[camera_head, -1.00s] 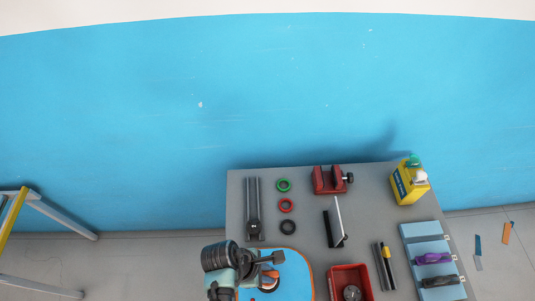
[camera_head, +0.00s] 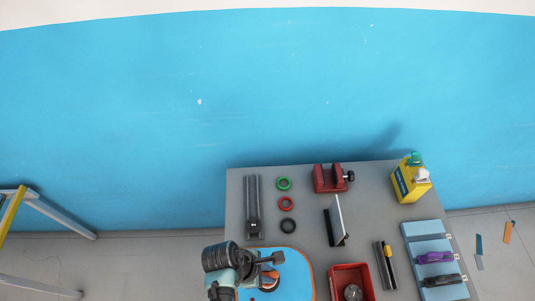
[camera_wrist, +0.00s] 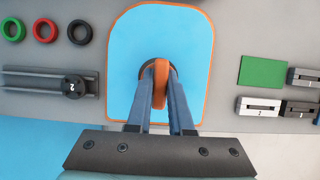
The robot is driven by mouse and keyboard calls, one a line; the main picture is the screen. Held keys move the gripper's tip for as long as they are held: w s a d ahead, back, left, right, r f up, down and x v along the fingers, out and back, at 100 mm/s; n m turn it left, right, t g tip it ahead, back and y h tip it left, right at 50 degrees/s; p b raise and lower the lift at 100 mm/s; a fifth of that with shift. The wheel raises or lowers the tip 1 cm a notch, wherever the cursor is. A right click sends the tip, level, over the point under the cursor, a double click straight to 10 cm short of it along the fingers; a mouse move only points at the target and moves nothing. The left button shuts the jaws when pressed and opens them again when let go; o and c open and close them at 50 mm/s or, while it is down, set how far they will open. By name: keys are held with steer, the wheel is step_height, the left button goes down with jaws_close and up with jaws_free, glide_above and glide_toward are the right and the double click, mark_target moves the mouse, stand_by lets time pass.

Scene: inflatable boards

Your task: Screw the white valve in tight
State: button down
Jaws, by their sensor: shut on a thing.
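The blue inflatable board (camera_wrist: 125,70) with an orange edge lies flat on the grey table; it also shows in the head view (camera_head: 296,268), partly behind my arm. An orange upright piece (camera_wrist: 161,88) stands in a dark round fitting (camera_wrist: 172,72) on the board. My gripper (camera_wrist: 159,76) is over the fitting, its two fingers shut on the orange piece. In the head view my gripper (camera_head: 270,277) is small and partly covered. No white valve can be made out; the fingers hide much of the fitting.
Green, red and black rings (camera_head: 287,204) lie behind the board, beside a dark rail (camera_head: 253,212). A red vise (camera_head: 329,180), a red bin (camera_head: 350,278), a yellow bottle (camera_head: 411,184) and a light-blue tool holder (camera_head: 420,232) stand to the right.

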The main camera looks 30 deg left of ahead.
steer(key=c, duration=0.7)
jaws_free()
steer(key=shift+c, duration=0.2)
steer(key=shift+f, duration=0.1)
steer(key=b+v, duration=0.2)
steer(key=v, duration=1.1)
